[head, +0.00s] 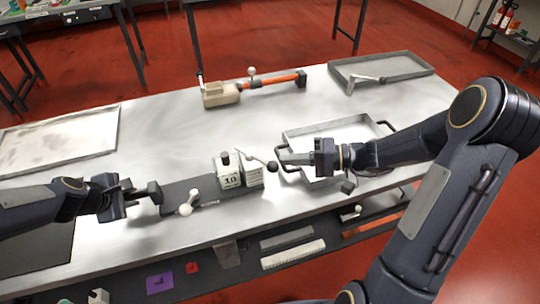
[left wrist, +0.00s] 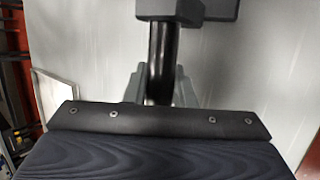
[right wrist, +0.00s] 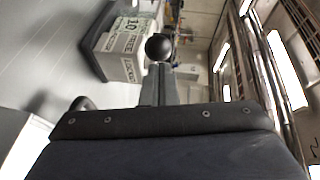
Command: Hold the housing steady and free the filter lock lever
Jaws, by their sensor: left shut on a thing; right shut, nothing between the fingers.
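The housing is a dark grey block (head: 200,190) on the table, with white labelled boxes (head: 229,176) marked "10" at its right end. My left gripper (head: 138,193) is shut on a black bar at the housing's left end; the bar (left wrist: 161,62) shows between the fingers in the left wrist view. A pale lever (head: 256,156) with a black ball knob (head: 273,166) rises at the right end of the housing. My right gripper (head: 284,158) is shut and empty beside the knob. In the right wrist view the knob (right wrist: 159,47) appears just beyond the fingertips; contact cannot be told.
A tray (head: 300,133) with black handles lies behind and below my right gripper. A beige tool with an orange bar (head: 270,83) lies at the back. Another tray (head: 405,67) is at back right, and a flat tray (head: 60,142) at left. The middle of the table is clear.

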